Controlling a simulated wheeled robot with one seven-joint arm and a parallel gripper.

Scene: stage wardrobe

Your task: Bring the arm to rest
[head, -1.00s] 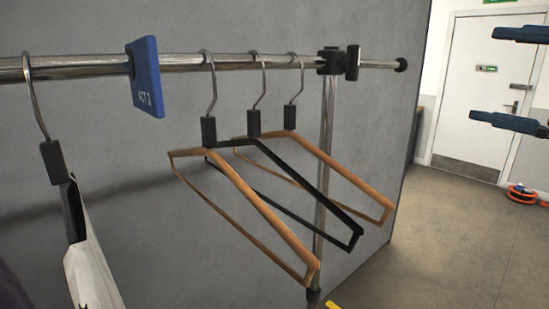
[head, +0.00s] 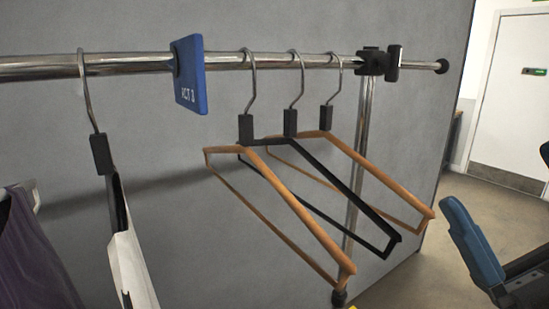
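My gripper (head: 497,178) is at the right edge of the head view, in front of the floor and door. One blue finger (head: 474,243) shows well. Only a dark tip of the other finger shows at the picture's edge. The fingers are apart, with nothing seen between them. The gripper is to the right of the rail and hangers, apart from them in the picture. The rest of my arm is mostly out of view.
A metal rail (head: 225,62) crosses the view with a blue tag (head: 190,75). Two wooden hangers (head: 300,215) (head: 395,188) and a black hanger (head: 350,205) hang empty. White (head: 130,268) and purple (head: 35,260) garments hang left. A grey panel stands behind; open floor (head: 425,275) lies right.

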